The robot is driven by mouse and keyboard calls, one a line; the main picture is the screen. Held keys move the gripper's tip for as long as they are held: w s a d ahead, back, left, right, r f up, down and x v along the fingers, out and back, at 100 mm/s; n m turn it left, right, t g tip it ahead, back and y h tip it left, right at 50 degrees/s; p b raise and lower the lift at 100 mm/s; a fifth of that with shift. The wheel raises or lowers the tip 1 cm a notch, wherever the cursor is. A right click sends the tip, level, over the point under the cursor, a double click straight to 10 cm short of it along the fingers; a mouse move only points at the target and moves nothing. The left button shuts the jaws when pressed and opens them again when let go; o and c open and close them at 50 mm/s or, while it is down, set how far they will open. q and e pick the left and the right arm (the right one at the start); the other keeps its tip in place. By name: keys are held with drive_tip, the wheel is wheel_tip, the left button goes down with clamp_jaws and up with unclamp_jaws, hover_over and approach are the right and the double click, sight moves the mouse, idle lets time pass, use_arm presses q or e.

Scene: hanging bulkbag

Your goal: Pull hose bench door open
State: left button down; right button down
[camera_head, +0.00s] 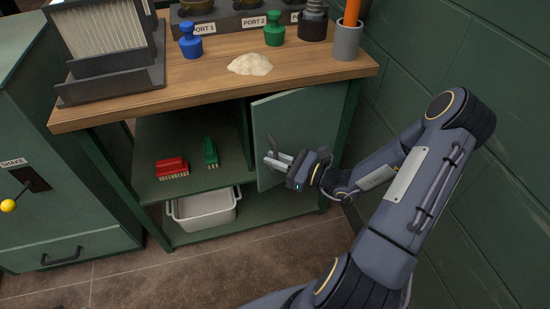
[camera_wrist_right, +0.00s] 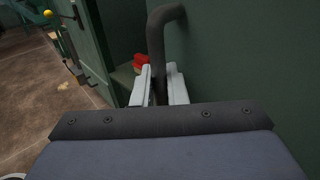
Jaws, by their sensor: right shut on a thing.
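The hose bench (camera_head: 215,97) has a wooden top and a green frame. Its green door (camera_head: 313,115) stands at the right of the front opening, and the left part of the opening is uncovered. My right gripper (camera_head: 274,160) is at the door's front face, near its left edge. In the right wrist view, the gripper's pale fingers (camera_wrist_right: 160,88) are shut around a dark bar handle (camera_wrist_right: 157,45). In the head view the fingers largely hide the handle. The exact door angle is hard to tell. My left gripper is not in view.
A red brush (camera_head: 172,166) and a green brush (camera_head: 210,152) lie on the inner shelf. A white bin (camera_head: 203,210) sits below. A green wall (camera_head: 490,110) is close on the right. A cabinet (camera_head: 60,150) stands at left. The floor in front (camera_head: 200,275) is clear.

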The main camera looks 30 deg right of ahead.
drive_tip(key=s+d+n+g+y+p, duration=0.2)
drive_tip(key=s+d, duration=0.3)
drive_tip(key=s, duration=0.3)
drive_tip(key=s+d+n+g+y+p, duration=0.2)
drive_tip(key=s+d+g+y, duration=0.1)
drive_tip(key=s, duration=0.6)
drive_tip(key=shift+s+d+n, duration=0.3)
drive_tip(key=shift+d, duration=0.6)
drive_tip(key=c, duration=1.8)
unclamp_jaws()
drive_tip(key=shift+p, duration=0.3)
